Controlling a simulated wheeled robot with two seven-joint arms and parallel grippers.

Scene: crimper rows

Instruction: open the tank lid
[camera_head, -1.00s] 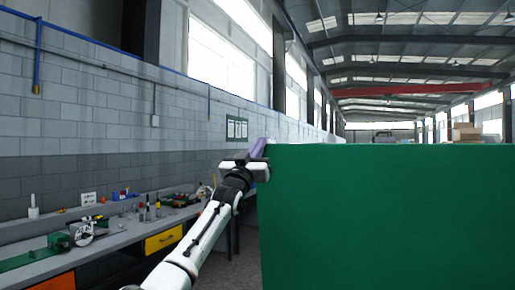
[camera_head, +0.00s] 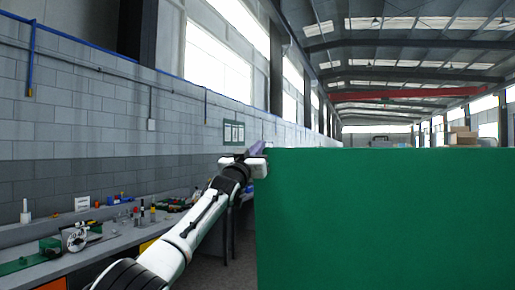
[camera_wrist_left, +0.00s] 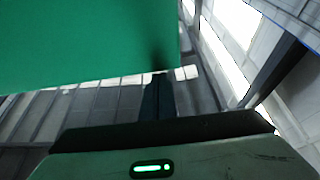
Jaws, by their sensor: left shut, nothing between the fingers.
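A large flat green panel (camera_head: 385,220) fills the lower right of the head view. I cannot tell whether it is the tank's lid or its side; no handle or hinge shows on it. My left gripper (camera_head: 257,149) is at the panel's top left corner, its fingers partly hidden there. In the left wrist view the green panel (camera_wrist_left: 80,40) spans the upper left, and my left gripper's dark fingers (camera_wrist_left: 159,82) are together, empty, near its lower right edge. I cannot tell whether they touch it. My right gripper is not in view.
A grey workbench (camera_head: 110,243) with small tools and coloured parts runs along the block wall (camera_head: 80,125) on the left. Cardboard boxes (camera_head: 462,137) show beyond the panel. Grey floor (camera_head: 225,268) shows between bench and panel.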

